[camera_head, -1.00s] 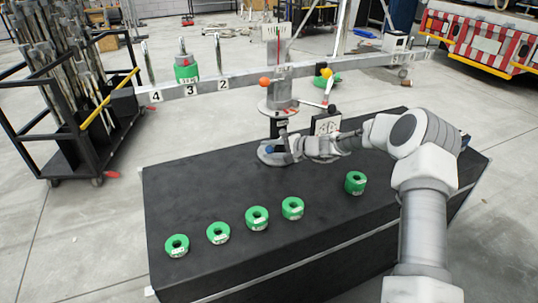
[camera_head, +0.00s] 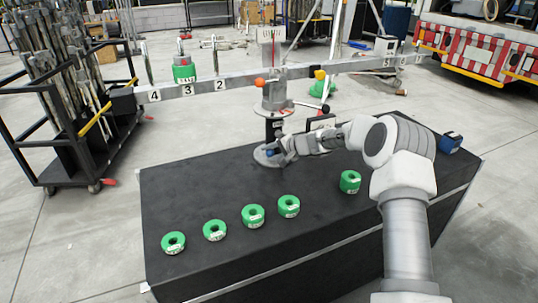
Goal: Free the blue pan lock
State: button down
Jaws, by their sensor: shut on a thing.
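The blue pan lock (camera_head: 270,153) is a small blue knob low on the grey pivot stand, just above its round base (camera_head: 266,162). My gripper (camera_head: 278,149) reaches it from the right and is shut on it. The fingers cover part of the knob, so its turn position cannot be told. The long grey beam (camera_head: 235,85) with number labels crosses over the head.
Several green ring weights (camera_head: 253,215) lie on the black table (camera_head: 190,185) in front of the stand. A blue object (camera_head: 451,142) lies at the table's right end. A green weight (camera_head: 184,72) hangs at the beam's left part. A black cart (camera_head: 60,165) stands at left.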

jog(key=shift+w+d, duration=0.25)
jog(key=shift+d, duration=0.3)
jog(key=c, duration=0.8)
grip_release()
jog(key=shift+o, duration=1.4)
jog(key=shift+a, duration=0.1)
jog(key=shift+s+f, duration=0.1)
jog(key=shift+s+a, duration=0.1)
jog(key=shift+a, duration=0.1)
